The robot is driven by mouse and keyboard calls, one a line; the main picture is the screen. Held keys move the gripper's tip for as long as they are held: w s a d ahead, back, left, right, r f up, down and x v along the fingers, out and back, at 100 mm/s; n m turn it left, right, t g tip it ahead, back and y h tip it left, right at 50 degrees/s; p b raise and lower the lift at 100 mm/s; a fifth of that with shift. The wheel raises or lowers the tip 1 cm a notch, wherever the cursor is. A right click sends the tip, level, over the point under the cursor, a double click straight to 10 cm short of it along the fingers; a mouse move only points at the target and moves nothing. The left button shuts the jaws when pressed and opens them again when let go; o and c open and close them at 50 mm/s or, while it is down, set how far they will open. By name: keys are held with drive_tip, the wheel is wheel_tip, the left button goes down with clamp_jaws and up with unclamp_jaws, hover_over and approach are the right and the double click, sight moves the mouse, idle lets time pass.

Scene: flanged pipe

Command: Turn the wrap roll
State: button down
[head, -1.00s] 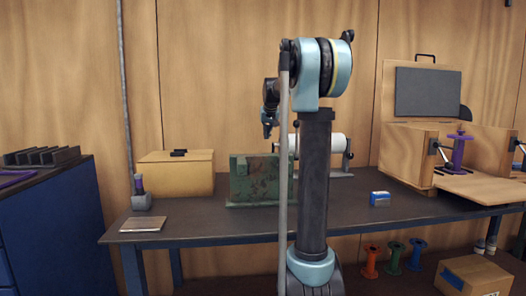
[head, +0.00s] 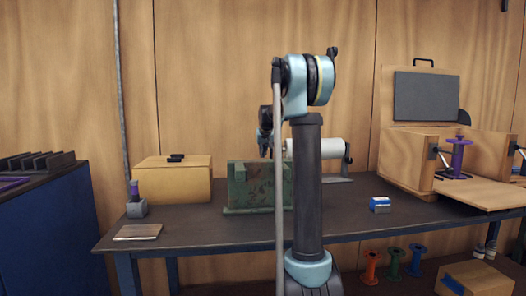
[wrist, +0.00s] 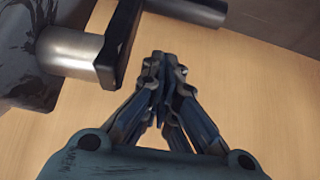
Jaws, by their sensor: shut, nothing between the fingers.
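The white wrap roll (head: 326,148) lies level on a dark stand (head: 348,157) at the back of the bench, partly hidden behind my arm. My gripper (head: 265,152) points down above the green scuffed block (head: 240,185), at the roll's left end. In the wrist view my gripper (wrist: 164,62) has its fingers together with nothing between them. A silver shaft (wrist: 70,52) with a dark flat arm (wrist: 119,42) shows left of the fingertips. A dark round bar (wrist: 188,10) shows above them. The fingers look apart from these parts.
A wooden box (head: 174,182) stands left of the green block. A small blue-and-white box (head: 380,205) lies on the bench (head: 345,214). An open wooden case (head: 408,150) with a purple spool stands at right. The front middle of the bench is clear.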

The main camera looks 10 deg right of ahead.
drive_tip(key=shift+s+f, duration=0.2)
drive_tip(key=shift+s, duration=0.65)
drive_tip(key=shift+s+f, duration=0.2)
drive_tip(key=shift+s, duration=0.6)
drive_tip(key=shift+s+f+g, duration=0.3)
drive_tip(key=shift+g, duration=0.3)
